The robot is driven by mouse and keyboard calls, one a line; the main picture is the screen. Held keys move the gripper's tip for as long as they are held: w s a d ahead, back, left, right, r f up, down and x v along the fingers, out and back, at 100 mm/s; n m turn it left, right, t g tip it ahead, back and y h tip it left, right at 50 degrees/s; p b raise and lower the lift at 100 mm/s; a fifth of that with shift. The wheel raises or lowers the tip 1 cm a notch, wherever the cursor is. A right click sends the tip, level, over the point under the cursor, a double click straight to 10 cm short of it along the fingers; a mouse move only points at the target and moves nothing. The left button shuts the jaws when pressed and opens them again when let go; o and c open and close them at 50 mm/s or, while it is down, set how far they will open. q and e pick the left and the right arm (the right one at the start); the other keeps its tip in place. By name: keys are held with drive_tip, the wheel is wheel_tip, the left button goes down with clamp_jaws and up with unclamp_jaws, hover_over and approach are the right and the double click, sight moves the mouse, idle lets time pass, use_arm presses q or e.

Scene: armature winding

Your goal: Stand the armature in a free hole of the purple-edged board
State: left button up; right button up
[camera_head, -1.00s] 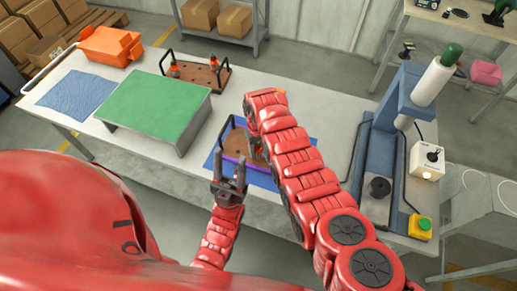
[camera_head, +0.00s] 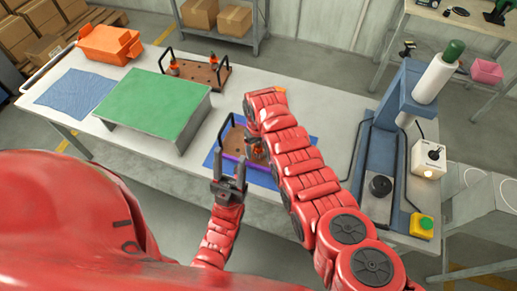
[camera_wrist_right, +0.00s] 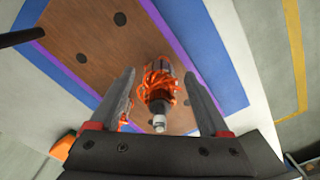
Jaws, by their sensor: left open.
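The purple-edged board (camera_head: 233,139) has a brown top with dark holes and lies on a blue mat; it also fills much of the right wrist view (camera_wrist_right: 95,50). An orange-wound armature (camera_wrist_right: 160,85) stands on the board near its purple edge, its pale shaft end toward the wrist camera. My right gripper (camera_wrist_right: 158,100) is open, with one finger on each side of the armature and visible gaps. The right arm hides this gripper in the head view. A bit of orange shows behind its left finger. My left gripper (camera_head: 229,172) is open and empty in front of the board.
A green-topped stand (camera_head: 155,102) is left of the board. A second board with armatures (camera_head: 205,75) sits behind. An orange bin (camera_head: 108,44) and blue cloth (camera_head: 75,92) lie far left. A blue press-like machine (camera_head: 385,150) stands to the right.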

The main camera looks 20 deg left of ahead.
idle(0.3)
drive_tip(key=shift+w+r, duration=0.1)
drive_tip(key=shift+r, duration=0.7)
wheel_tip(320, 180, up, 6)
drive_tip(key=b, duration=0.2)
drive_tip(key=shift+r+b, duration=0.1)
drive_tip(key=shift+b, duration=0.3)
wheel_tip(320, 180, up, 7)
drive_tip(key=p, duration=0.4)
drive_tip(key=shift+r+p, duration=0.15)
drive_tip(key=shift+p, duration=0.2)
drive_tip(key=shift+r, duration=1.1)
